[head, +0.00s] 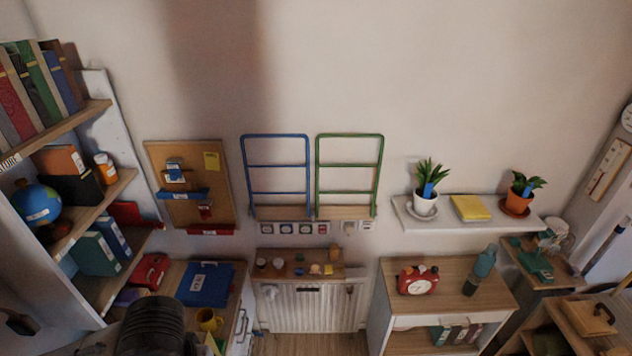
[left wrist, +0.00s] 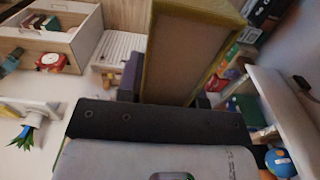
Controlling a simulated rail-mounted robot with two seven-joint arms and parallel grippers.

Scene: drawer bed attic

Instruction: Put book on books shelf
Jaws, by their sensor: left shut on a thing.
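My left gripper (left wrist: 168,88) is shut on a book (left wrist: 196,50) with an olive-yellow cover and a pale tan page block. The book sticks out beyond the dark fingers in the left wrist view. In the head view my dark left arm comes up at the bottom left, and its fingers are hidden. A tall bookshelf (head: 82,124) stands at the left. Its top board carries a row of upright books (head: 30,90) in red, green, blue and brown. Lower boards hold a globe (head: 37,204) and teal books (head: 95,252). My right gripper is not in view.
A red clock (head: 417,280) stands on a low cabinet (head: 385,300) holding several books. A wall shelf (head: 400,212) carries potted plants. The upper wall is bare.

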